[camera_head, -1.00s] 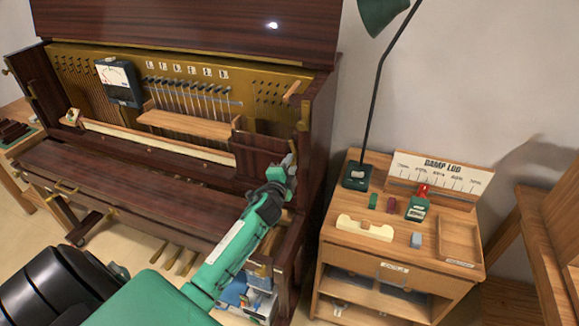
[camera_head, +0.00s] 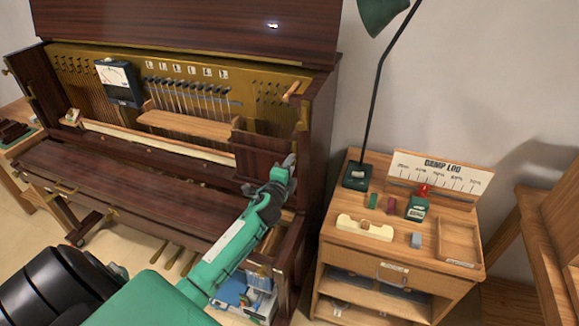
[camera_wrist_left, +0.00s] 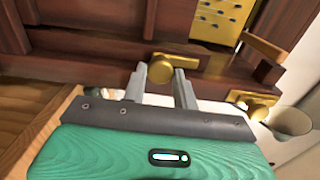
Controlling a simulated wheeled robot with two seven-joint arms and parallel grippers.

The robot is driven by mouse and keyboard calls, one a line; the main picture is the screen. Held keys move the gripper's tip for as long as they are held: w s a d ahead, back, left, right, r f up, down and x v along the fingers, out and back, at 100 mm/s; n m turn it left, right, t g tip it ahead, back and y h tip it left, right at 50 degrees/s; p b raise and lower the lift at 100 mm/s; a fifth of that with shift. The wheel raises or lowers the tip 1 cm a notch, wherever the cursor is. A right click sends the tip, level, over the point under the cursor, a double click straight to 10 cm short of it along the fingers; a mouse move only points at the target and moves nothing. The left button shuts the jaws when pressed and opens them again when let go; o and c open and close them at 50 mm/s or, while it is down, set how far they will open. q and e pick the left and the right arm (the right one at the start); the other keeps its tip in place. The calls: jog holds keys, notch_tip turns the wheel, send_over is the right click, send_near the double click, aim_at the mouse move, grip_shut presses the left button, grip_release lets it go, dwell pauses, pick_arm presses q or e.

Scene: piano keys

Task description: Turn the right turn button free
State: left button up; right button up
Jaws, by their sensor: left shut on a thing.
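The right turn button (camera_wrist_left: 161,66) is a brass knob on the dark wooden piano front, seen between my left fingertips in the left wrist view. My left gripper (camera_wrist_left: 160,74) is shut on it, one finger on either side. In the head view my left gripper (camera_head: 290,160) is at the right end of the upright piano (camera_head: 190,45), and its fingers and wrist hide the button there. My right gripper is in neither view.
A second brass fitting (camera_wrist_left: 255,102) lies right of my fingers in the wrist view. The piano's right side post (camera_head: 318,125) is close by. A wooden cabinet (camera_head: 340,250) with a lamp (camera_head: 357,175) and small items stands to the right.

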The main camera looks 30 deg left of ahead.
pick_arm(q)
jog(key=o, duration=1)
jog(key=shift+c, duration=0.2)
jog(key=b+v, duration=0.3)
jog(key=v, duration=1)
jog(key=shift+s, duration=0.4)
jog(key=shift+f, duration=0.1)
